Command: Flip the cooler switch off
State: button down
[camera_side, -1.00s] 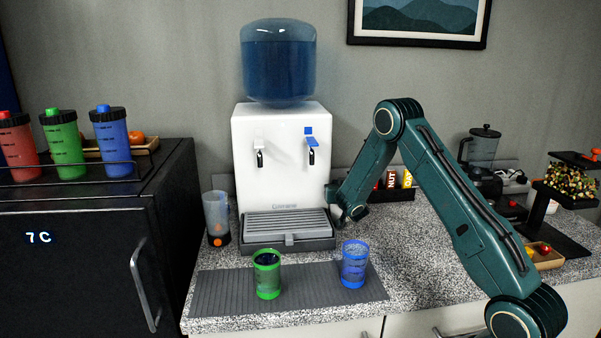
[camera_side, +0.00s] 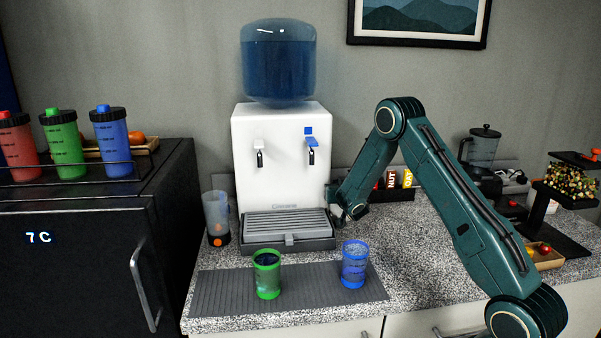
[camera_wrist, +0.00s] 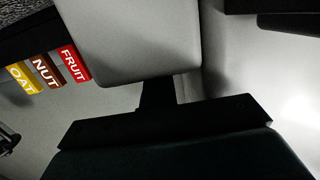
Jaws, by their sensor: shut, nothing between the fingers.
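The white water cooler (camera_side: 282,170) stands on the counter with a blue water bottle (camera_side: 278,60) on top. Its front has a white tap (camera_side: 259,146) and a blue tap (camera_side: 311,142). I see no power switch in either view. My arm reaches to the cooler's right side, and my gripper is mostly hidden there in the side view. In the wrist view my shut, empty gripper (camera_wrist: 158,92) points past the edge of the white cooler body (camera_wrist: 140,38), which covers its tips. I cannot tell whether they touch anything.
A green cup (camera_side: 267,275) and a blue cup (camera_side: 354,265) stand on the grey mat (camera_side: 222,290) in front. A clear bottle (camera_side: 217,216) stands left of the cooler. Snack boxes (camera_wrist: 46,70) lie close by at the wall. The wall is close behind the cooler.

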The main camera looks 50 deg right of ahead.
jog(key=shift+a, duration=0.1)
jog(key=r, duration=0.4)
jog(key=shift+s+a, duration=0.3)
jog(key=shift+s, duration=0.05)
jog(key=s+a+r+g+y, duration=0.2)
jog(key=s+a+r, duration=0.2)
jog(key=s+a, duration=0.5)
jog(key=s+a+r+g+y, duration=0.2)
jog(key=s+a+r, duration=0.3)
jog(key=s+a, duration=0.4)
jog(key=shift+s+a+r+y, duration=0.2)
jog(key=shift+a+r+y, duration=0.05)
jog(key=shift+a+y, duration=0.55)
dwell(0.4)
dwell(0.3)
